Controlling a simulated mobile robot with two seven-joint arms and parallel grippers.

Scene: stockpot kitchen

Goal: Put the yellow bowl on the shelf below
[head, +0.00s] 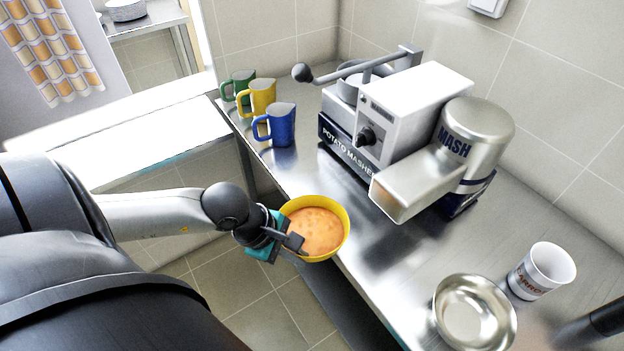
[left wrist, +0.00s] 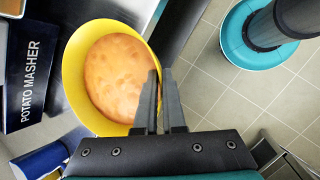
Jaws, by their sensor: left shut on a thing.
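The yellow bowl (head: 345,222) holds an orange-brown food that fills most of it. It is at the front edge of the steel counter (head: 385,290) in the head view, partly out over the floor. My left gripper (head: 292,245) is shut on the bowl's near left rim. In the left wrist view the two fingers (left wrist: 160,105) pinch the rim of the bowl (left wrist: 72,75). I cannot tell whether the bowl touches the counter. The shelf below is mostly hidden by the counter and the bowl. My right gripper is not in view.
A potato masher machine (head: 410,130) stands behind the bowl. Green (head: 238,88), yellow (head: 258,97) and blue (head: 280,125) mugs stand at the counter's left end.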

